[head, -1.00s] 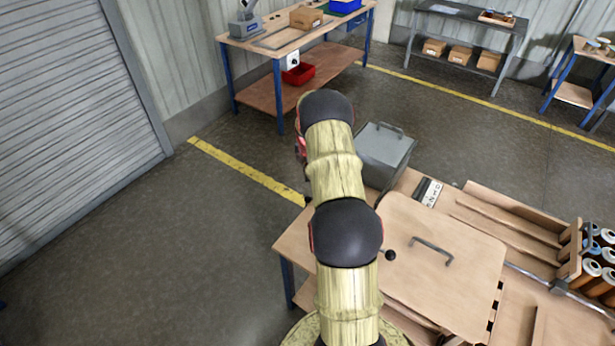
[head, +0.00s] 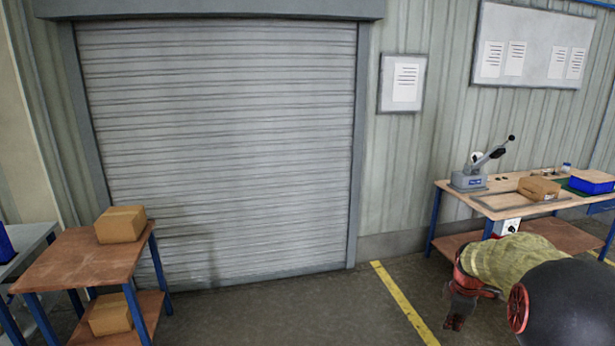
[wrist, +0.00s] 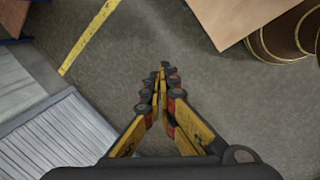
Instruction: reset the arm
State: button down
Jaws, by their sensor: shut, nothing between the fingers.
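My gripper (wrist: 162,85) is in the middle of the wrist view, pointing at the bare grey floor. Its yellow and black fingers meet at the tips and hold nothing. In the head view my arm shows at the lower right, with a dark joint and a tan link.
In the head view a workbench (head: 480,200) stands behind my arm. A wooden table (head: 80,260) with cardboard boxes stands left, before a roller shutter (head: 220,140).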

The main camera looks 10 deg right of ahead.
jog(key=s+a+r+m+t, duration=0.1)
jog(key=s+a+r+m, duration=0.1)
jog(key=s+a+r, duration=0.3)
jog(key=s+a+r+m+b, duration=0.1)
jog(key=a+r, duration=0.2)
jog(key=a, duration=0.4)
jog(key=s+a+r+m+t, duration=0.1)
jog(key=s+a+r+m, duration=0.1)
jog(key=s+a+r, duration=0.3)
jog(key=s+a+f+m+t+y+b, duration=0.1)
jog(key=s+a+m, duration=0.5)
jog(key=s+a, duration=0.8)
jog(key=shift+s+a+f+m+y+b, duration=0.25)
jog(key=shift+s+a+m+y+b, duration=0.15)
jog(key=shift+s, duration=0.8)
jog(key=shift+d, duration=0.1)
